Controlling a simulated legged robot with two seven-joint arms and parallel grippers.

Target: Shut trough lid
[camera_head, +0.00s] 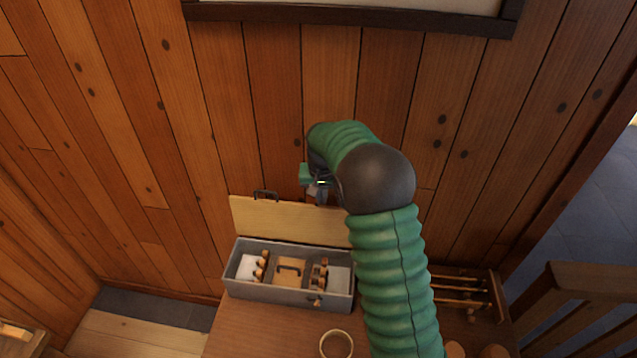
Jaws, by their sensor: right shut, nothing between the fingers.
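The trough (286,300) is a long grey box on the brown table, with its open side facing up. Its pale wooden lid (285,224) stands raised along the back edge, with a dark handle (265,194) at its upper left. Inside the trough are turned wooden pieces and a wooden block with a dark handle (289,269). My right gripper (318,194) is shut and empty, near the upper edge of the lid, right of the handle. I cannot tell if it touches the lid. My arm hides the lid's right end. My left gripper is not in view.
A wooden rack with rods (462,289) stands on the table (250,330) at the right, partly behind my arm. A pale ring (336,344) lies in front of the trough. A plank wall rises behind the table. A wooden railing (575,300) is at the far right.

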